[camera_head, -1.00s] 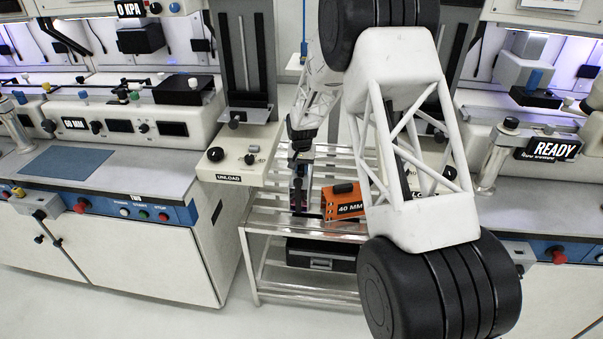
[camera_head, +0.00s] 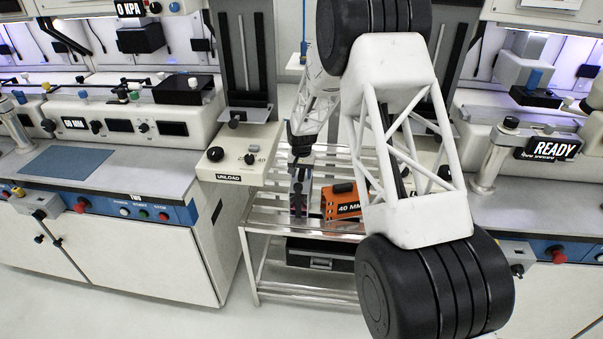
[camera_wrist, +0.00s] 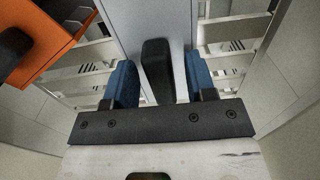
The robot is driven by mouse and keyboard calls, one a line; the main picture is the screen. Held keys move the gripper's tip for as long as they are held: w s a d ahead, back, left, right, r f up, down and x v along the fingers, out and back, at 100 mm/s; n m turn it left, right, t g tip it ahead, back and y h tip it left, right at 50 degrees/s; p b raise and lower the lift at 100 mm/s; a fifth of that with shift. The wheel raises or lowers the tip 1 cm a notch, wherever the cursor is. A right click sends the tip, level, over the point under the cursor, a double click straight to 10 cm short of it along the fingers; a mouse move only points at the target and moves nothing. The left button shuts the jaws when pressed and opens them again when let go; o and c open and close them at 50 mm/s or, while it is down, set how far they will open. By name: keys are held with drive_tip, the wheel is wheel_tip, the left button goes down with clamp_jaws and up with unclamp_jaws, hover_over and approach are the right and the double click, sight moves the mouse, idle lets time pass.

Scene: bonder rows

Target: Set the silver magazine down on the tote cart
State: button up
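The silver magazine (camera_wrist: 150,18) fills the upper middle of the wrist view as a plain grey face, with its black handle (camera_wrist: 158,70) pointing toward my palm. My gripper (camera_wrist: 160,82) has one blue-padded finger on each side of the handle, with a visible gap on both sides, so it is open around it. In the head view my gripper (camera_head: 300,172) is low over the tote cart (camera_head: 285,227), left of the orange magazine. The silver magazine is small and mostly hidden there; it appears to stand on the cart's top, but contact is hard to see.
The orange magazine (camera_head: 342,203) marked 40 MM stands on the cart close to the right; it also shows at the wrist view's upper left (camera_wrist: 45,32). A black case (camera_head: 315,254) sits on the lower shelf. The UNLOAD console (camera_head: 238,160) borders the cart's left.

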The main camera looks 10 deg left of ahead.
drive_tip(key=shift+r, duration=0.2)
wheel_tip(320, 180, up, 12)
idle(0.9)
idle(0.7)
drive_tip(key=s+d+r+t, duration=0.1)
drive_tip(key=s+d+r, duration=1.8)
drive_tip(key=s+r, duration=0.3)
drive_tip(key=s+d, duration=0.4)
drive_tip(key=s, duration=0.7)
drive_tip(key=s+d+t, duration=0.1)
drive_tip(key=s+d, duration=0.3)
drive_tip(key=s, duration=0.8)
drive_tip(key=s+d, duration=0.4)
drive_tip(key=s, duration=0.8)
drive_tip(key=shift+d+t, duration=0.2)
drive_tip(key=shift+t, duration=0.1)
